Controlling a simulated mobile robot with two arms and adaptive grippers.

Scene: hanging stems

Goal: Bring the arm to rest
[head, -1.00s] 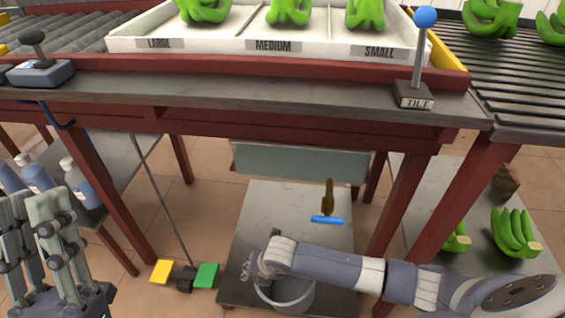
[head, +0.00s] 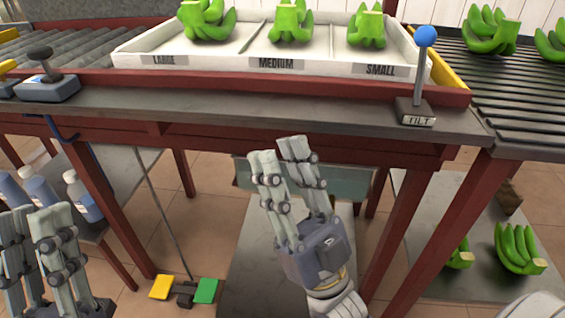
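My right gripper (head: 282,155) is raised in front of the table's front edge, low in the middle of the head view. Its fingers point up and stand apart, with nothing between them. My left gripper (head: 22,215) is at the lower left edge, fingers up and apart, and no object shows in it. Its lower part is cut off by the frame.
A white sorting tray (head: 140,61) holds green banana bunches in its compartments. A blue-knobbed tilt lever (head: 420,75) stands at right on the table (head: 300,107). Bottles (head: 82,197) stand at lower left. Yellow and green pedals (head: 205,290) lie on the floor. More bananas (head: 518,248) lie at lower right.

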